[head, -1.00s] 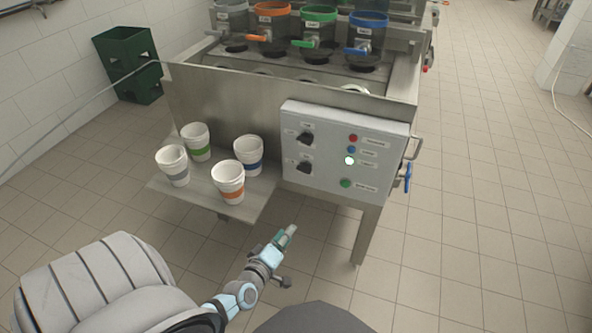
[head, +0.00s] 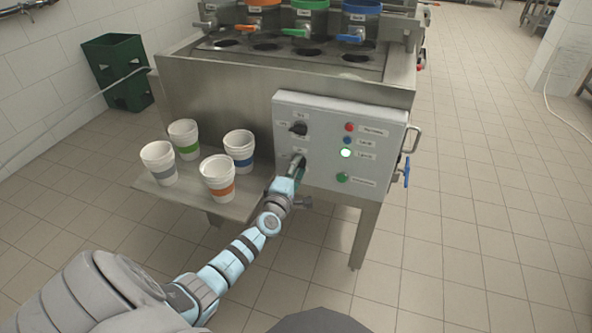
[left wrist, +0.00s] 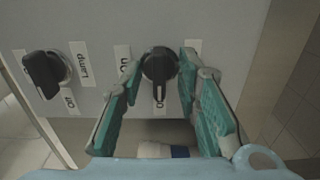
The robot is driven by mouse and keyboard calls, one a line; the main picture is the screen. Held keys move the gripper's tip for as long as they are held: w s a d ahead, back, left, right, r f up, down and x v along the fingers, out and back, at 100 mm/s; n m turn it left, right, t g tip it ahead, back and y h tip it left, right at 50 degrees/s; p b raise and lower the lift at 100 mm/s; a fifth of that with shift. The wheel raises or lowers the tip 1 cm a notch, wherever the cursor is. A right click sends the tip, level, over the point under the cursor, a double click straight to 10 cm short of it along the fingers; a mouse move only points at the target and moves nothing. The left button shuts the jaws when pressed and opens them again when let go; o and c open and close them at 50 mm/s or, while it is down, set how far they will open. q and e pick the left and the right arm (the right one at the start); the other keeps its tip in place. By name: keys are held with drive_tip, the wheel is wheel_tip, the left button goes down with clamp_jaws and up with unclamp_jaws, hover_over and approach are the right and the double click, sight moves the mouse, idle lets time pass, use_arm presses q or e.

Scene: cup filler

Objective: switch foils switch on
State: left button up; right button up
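The control panel (head: 325,150) on the front of the steel machine carries two black rotary knobs, one above the other. The upper knob (head: 299,128) is clear of my arm. My left gripper (head: 296,170) is at the lower knob and partly hides it. In the left wrist view the lower knob (left wrist: 159,64) lies between the tips of my left gripper (left wrist: 158,90). The fingers are spread, with a gap on each side of the knob. Its white mark points down in that picture. The other knob (left wrist: 46,73) is at the left.
Several cups with coloured bands stand on the steel shelf (head: 228,207) left of my arm. A green crate (head: 117,72) is at the back left.

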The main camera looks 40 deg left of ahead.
use_arm(q)
clamp_jaws()
drive_tip(key=shift+r+m, duration=0.1)
drive_tip(key=shift+m, duration=0.3)
use_arm(e)
drive_tip(key=shift+s+r, duration=0.15)
drive_tip(key=shift+r, duration=0.15)
use_arm(q)
drive_tip(key=shift+m+p, duration=3.45)
drive_tip(key=shift+m, duration=5.05)
use_arm(e)
wheel_tip(320, 180, up, 6)
drive_tip(key=s+a, duration=0.1)
drive_tip(key=a, duration=0.1)
drive_tip(key=shift+r, duration=0.1)
